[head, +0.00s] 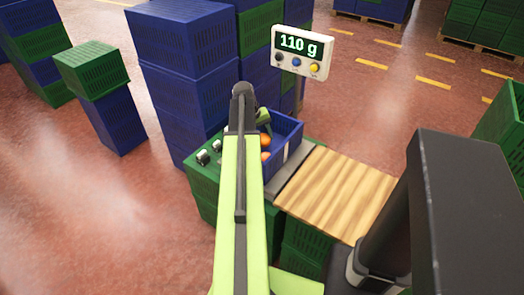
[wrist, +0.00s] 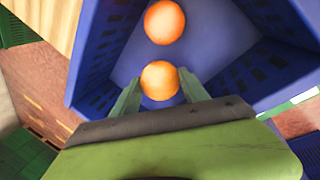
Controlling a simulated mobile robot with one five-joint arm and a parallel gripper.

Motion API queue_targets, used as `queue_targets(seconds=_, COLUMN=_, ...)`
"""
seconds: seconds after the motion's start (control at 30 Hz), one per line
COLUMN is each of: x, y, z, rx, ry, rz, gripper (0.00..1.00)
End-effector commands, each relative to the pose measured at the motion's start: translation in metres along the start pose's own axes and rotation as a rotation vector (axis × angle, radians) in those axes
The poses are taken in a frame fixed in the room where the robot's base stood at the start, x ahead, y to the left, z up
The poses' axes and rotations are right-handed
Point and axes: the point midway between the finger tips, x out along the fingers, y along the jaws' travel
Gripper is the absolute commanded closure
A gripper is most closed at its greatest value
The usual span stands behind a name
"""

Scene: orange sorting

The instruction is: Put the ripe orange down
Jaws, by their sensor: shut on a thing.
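My gripper (wrist: 159,84) is shut on an orange fruit, the ripe orange (wrist: 160,80), with one green finger on each side of it. The gripper is inside or just over the open blue crate (wrist: 92,52), which also shows in the head view (head: 289,130). A second orange (wrist: 164,22) lies in the crate just beyond the held one, with a small gap between them. I cannot tell whether the held orange touches the crate floor. In the head view my arm hides part of the crate and most of the gripper.
A scale display (head: 301,47) reads 110 g behind the crate. A wooden board (head: 335,192) lies to the crate's right, on green crates (head: 303,248). Tall stacks of blue crates (head: 187,85) stand close behind on the left. Open red floor lies farther left.

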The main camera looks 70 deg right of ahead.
Motion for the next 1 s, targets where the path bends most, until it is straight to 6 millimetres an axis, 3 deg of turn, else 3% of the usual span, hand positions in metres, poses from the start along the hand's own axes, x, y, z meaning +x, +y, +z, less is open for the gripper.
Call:
queue_targets(seconds=0.1, x=0.003, y=-0.002, z=0.000, rx=-0.002, ry=0.000, rz=0.000, gripper=0.92)
queue_targets(seconds=0.33, x=0.037, y=-0.013, z=0.000, rx=-0.003, ry=0.001, rz=0.000, gripper=0.92)
queue_targets(seconds=0.7, x=0.037, y=-0.014, z=0.000, rx=-0.003, ry=0.001, rz=0.000, gripper=0.92)
queue_targets(seconds=0.73, x=0.036, y=-0.013, z=0.000, rx=-0.003, ry=0.001, rz=0.000, gripper=0.44)
queue_targets(seconds=0.87, x=0.035, y=-0.013, z=0.000, rx=-0.003, ry=0.001, rz=0.000, gripper=0.27)
queue_targets(seconds=1.0, x=0.035, y=-0.014, z=0.000, rx=-0.004, ry=0.001, rz=0.000, gripper=0.26)
